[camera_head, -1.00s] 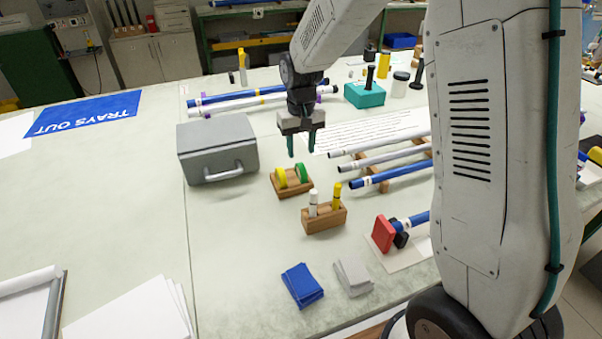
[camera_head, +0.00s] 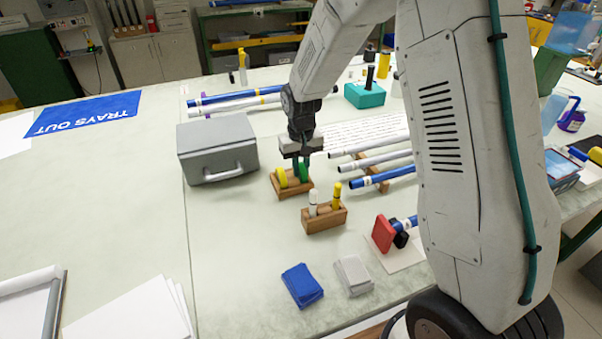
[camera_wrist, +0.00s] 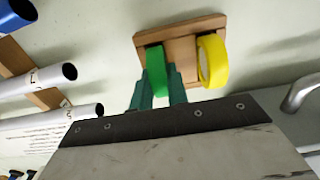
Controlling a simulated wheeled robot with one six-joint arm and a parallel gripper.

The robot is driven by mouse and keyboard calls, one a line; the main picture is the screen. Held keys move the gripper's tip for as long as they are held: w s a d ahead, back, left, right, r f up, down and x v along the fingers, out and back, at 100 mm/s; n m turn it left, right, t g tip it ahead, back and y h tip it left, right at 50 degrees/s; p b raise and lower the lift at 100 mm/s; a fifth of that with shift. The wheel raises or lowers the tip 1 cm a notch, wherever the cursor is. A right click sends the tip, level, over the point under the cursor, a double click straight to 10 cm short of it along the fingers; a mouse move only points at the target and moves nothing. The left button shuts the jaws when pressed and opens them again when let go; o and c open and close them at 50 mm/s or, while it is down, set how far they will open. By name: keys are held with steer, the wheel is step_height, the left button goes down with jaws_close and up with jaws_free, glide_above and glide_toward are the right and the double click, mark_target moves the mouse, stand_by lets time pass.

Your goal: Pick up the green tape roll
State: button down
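The green tape roll (camera_wrist: 156,72) stands upright in a small wooden holder (camera_wrist: 180,28), beside the yellow tape roll (camera_wrist: 213,60). In the head view the holder (camera_head: 292,192) sits on the table, with the green roll (camera_head: 304,174) at its right and the yellow roll (camera_head: 281,177) at its left. My gripper (camera_wrist: 158,82) is down over the green roll, one teal finger on each side. The fingers are close together and look shut on it. They hide part of the roll. The roll is still in the holder.
A wooden block (camera_head: 325,222) with a white and a yellow marker stands just in front. The grey box (camera_head: 217,150) is to the left. Rods on a rack (camera_head: 371,166) lie close on the right.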

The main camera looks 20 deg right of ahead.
mark_target(301, 164)
step_height(301, 164, up, 10)
steer(key=shift+r, duration=0.1)
stand_by(0.6)
